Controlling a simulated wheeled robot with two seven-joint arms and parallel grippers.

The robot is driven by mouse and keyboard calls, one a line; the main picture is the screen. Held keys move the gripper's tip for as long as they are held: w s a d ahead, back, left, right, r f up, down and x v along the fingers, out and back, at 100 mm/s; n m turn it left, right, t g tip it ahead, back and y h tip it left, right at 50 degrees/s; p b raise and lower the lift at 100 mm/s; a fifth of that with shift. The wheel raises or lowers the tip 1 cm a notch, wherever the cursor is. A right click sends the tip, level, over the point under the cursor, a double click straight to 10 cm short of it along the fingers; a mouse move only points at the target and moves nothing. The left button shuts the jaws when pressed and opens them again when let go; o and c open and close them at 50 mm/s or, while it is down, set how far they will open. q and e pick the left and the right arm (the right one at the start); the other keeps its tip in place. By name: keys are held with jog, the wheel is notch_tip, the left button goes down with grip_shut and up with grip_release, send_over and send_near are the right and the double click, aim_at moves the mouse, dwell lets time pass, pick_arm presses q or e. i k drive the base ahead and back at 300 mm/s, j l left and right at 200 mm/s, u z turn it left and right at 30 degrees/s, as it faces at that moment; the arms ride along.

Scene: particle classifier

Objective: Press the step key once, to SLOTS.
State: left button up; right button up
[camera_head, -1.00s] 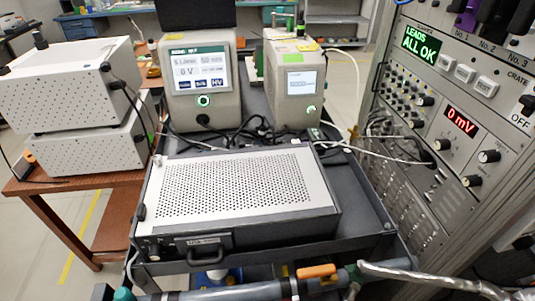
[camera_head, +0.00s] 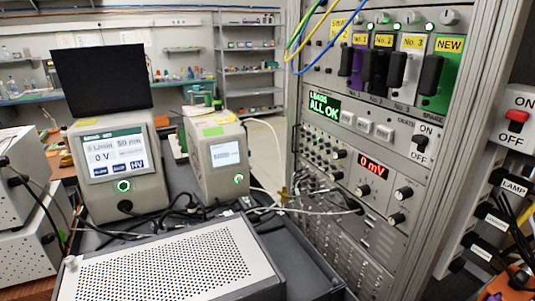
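The rack (camera_head: 300,100) on the right carries a small display (camera_head: 323,107) with green text reading LEADS ALL OK. To its right are three pale rectangular keys: a left key (camera_head: 347,118), a middle key (camera_head: 364,125) and a right key (camera_head: 383,132). Their lettering is too small to read, so I cannot tell which is the step key. A red display (camera_head: 374,166) below reads 0 mV. Neither of my grippers shows in the view.
A CRATE ON/OFF switch (camera_head: 421,144) sits right of the keys. Above are No. 1 to No. 3 modules and a green spare module (camera_head: 446,75), with cables hanging nearby. Two instruments with screens (camera_head: 115,155) (camera_head: 225,153) and a perforated box (camera_head: 165,270) stand left.

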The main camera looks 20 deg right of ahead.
aim_at(348, 118)
jog(key=z, duration=1.2)
